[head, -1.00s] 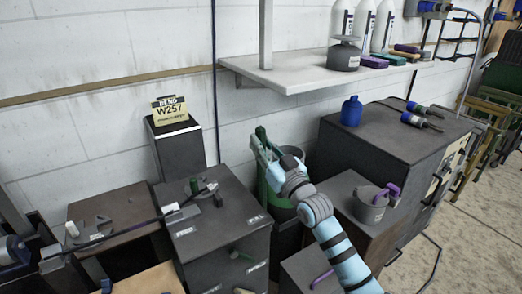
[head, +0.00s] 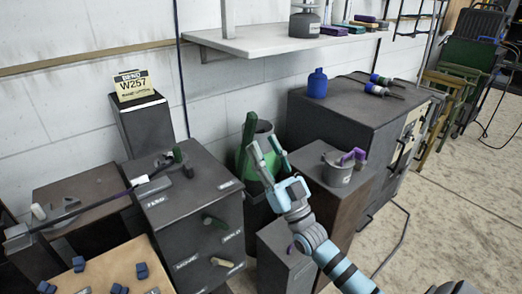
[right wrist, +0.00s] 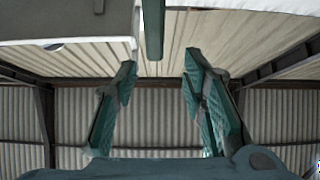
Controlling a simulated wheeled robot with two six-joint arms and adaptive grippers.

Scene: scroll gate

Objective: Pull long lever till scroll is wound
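A tall dark green lever (head: 249,132) stands upright at the green bin (head: 262,140); I cannot tell whether it is the long lever. My right gripper (head: 264,146) is open and empty in front of the bin, just right of the tall lever. The right wrist view shows its fingers (right wrist: 158,85) apart, with a green bar (right wrist: 153,30) beyond them. No scroll is clearly seen.
A labelled dark cabinet (head: 190,210) stands left of the gripper. A brown cabinet with a grey pot (head: 338,172) stands to its right. A wide dark cabinet (head: 345,115) is behind, under a white shelf (head: 270,38).

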